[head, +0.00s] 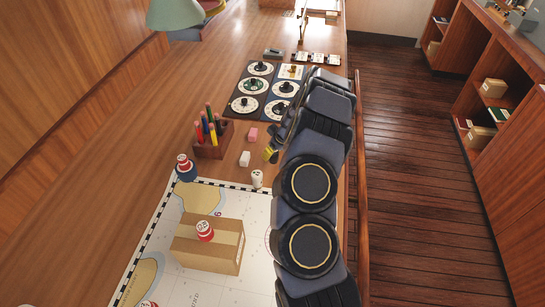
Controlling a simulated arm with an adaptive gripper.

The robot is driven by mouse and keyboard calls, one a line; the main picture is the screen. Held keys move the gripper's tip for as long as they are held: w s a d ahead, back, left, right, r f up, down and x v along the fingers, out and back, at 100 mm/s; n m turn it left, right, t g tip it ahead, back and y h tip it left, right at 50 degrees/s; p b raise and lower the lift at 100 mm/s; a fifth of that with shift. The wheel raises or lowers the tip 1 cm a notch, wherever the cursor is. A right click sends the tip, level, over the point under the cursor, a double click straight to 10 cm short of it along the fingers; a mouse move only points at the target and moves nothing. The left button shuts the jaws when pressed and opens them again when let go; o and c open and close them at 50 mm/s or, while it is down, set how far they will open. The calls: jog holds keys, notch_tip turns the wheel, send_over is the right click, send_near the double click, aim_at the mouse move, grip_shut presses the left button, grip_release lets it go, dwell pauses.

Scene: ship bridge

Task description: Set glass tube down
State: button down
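My gripper (271,154) is in the head view, low over the desk at the left side of my arm. Its tips show yellow and dark parts, just right of a pink eraser block (251,134) and a white block (245,159). My arm hides much of the gripper, and it is too small to tell whether its fingers are open or shut. I cannot make out a glass tube; it may be hidden by my arm or gripper. A small whitish upright piece (257,179) stands on the chart's top edge, below the gripper.
A wooden pencil holder (212,140) stands left of the gripper. A dark panel of dials (246,106) lies behind. A cardboard box (207,246) with a red-and-white piece (205,230) on top sits on the chart (258,213). The desk's left side (130,130) is clear.

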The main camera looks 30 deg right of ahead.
jog(key=shift+f, duration=1.25)
jog(key=c, duration=0.8)
grip_release()
jog(key=shift+f, duration=0.1)
